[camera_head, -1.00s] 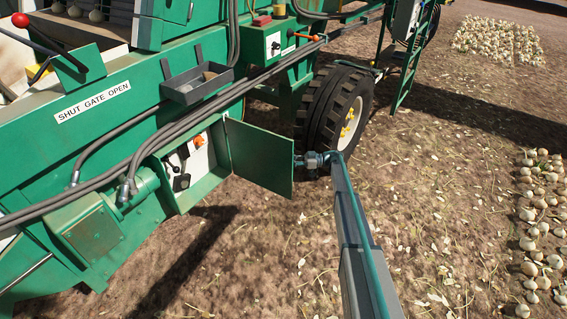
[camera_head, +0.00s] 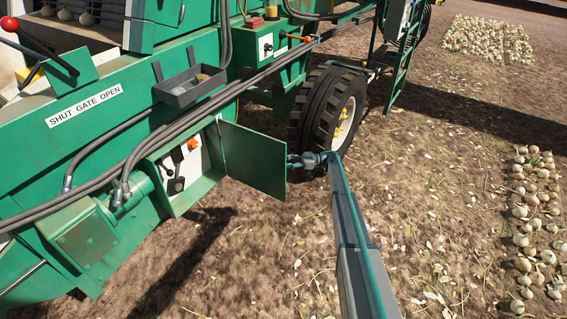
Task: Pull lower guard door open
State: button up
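The lower guard door (camera_head: 253,160) is a flat green panel. It stands swung out, hinged at its left edge on the green control box (camera_head: 182,205). The box interior shows a white panel with an orange knob and dark switches. My gripper (camera_head: 294,162) is at the door's outer right edge, at the end of my grey arm that reaches up from the bottom. The gripper is small here and partly hidden by the door edge. I cannot tell whether its fingers are closed on the door.
The green machine (camera_head: 110,120) fills the left, with hoses and a grey tray (camera_head: 190,85). A large black tire (camera_head: 328,108) stands just behind my gripper. A green ladder (camera_head: 398,65) is farther back. Onion rows (camera_head: 535,220) lie at right. Bare soil in front is open.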

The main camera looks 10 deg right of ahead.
jog(key=s+d, duration=0.1)
jog(key=d, duration=0.9)
jog(key=shift+s, duration=0.15)
